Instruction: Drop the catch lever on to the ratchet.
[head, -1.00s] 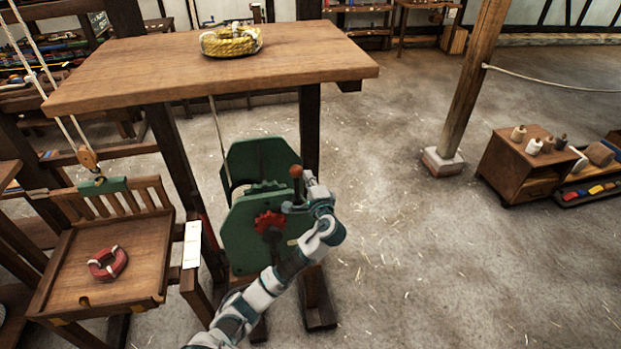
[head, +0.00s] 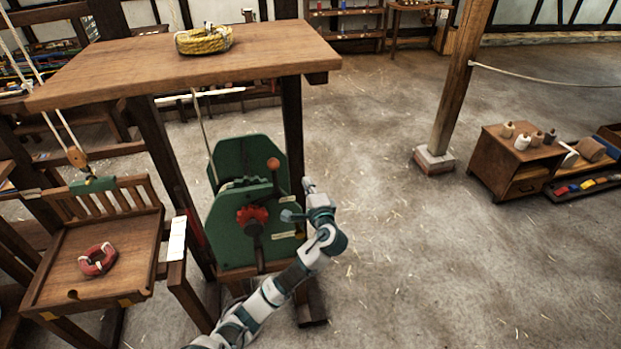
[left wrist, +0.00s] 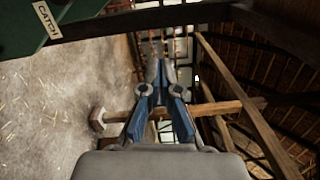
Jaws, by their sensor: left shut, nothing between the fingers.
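The green winch (head: 228,225) stands under the wooden table. The catch lever (head: 273,164) has an orange-red knob and rises at the winch's upper right, its stalk leaning slightly left. A red toothed wheel (head: 252,214) sits on the front plate, and dark green teeth (head: 245,183) show between the plates. I cannot tell whether the catch touches the ratchet teeth. My left gripper (head: 308,184) is shut and empty, just right of the lever and apart from its knob. In the left wrist view its fingers (left wrist: 163,72) meet, with a CATCH label (left wrist: 46,20) at upper left.
The wooden table (head: 120,75) above the winch carries a yellow rope coil (head: 203,40). A post (head: 455,95) and a small cabinet (head: 510,165) stand right. The floor between is clear.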

